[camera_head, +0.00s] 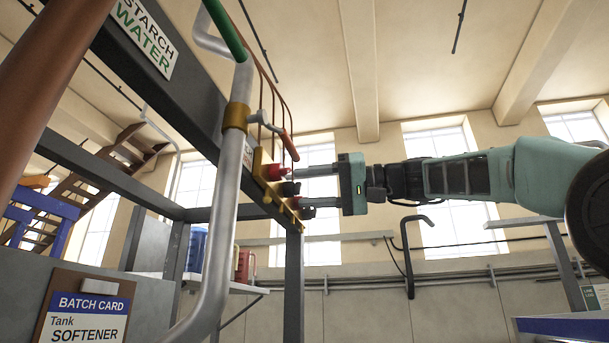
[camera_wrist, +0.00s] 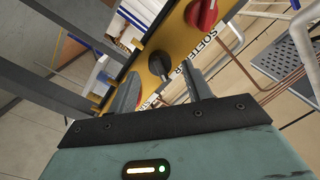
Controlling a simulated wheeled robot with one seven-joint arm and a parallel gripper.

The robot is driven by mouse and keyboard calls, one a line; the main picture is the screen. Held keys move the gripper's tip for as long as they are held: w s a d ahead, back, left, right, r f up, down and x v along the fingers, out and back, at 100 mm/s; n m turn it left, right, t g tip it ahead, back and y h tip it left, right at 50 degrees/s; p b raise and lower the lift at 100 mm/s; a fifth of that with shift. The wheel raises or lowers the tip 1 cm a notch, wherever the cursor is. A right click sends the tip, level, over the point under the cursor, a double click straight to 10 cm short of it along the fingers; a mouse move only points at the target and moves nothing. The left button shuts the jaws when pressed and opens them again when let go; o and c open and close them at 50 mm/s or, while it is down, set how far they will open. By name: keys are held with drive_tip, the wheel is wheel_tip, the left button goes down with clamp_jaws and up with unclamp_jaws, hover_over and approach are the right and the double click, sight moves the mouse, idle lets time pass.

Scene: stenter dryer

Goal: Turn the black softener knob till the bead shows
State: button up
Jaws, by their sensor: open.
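A yellow panel (camera_head: 262,188) is fixed to the grey frame, with a red knob (camera_head: 275,172) and a black knob (camera_head: 291,188) below it. In the wrist view the panel shows a red knob (camera_wrist: 202,14), a dark knob (camera_wrist: 160,65) and lettering that reads in part SOFTENER. No bead can be made out.
A grey pipe (camera_head: 228,190) with a valve runs close to the panel's left. Copper lines (camera_head: 275,95) rise above the panel. A batch card (camera_head: 85,315) reading Tank SOFTENER hangs at lower left. Blue (camera_head: 196,248) and red (camera_head: 245,266) containers stand on a shelf behind.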

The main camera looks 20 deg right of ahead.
drive_tip(key=shift+w+a, duration=0.35)
drive_tip(key=shift+a, duration=0.25)
drive_tip(key=c, duration=1)
drive_tip(key=shift+o, duration=0.2)
drive_tip(key=shift+f, duration=0.1)
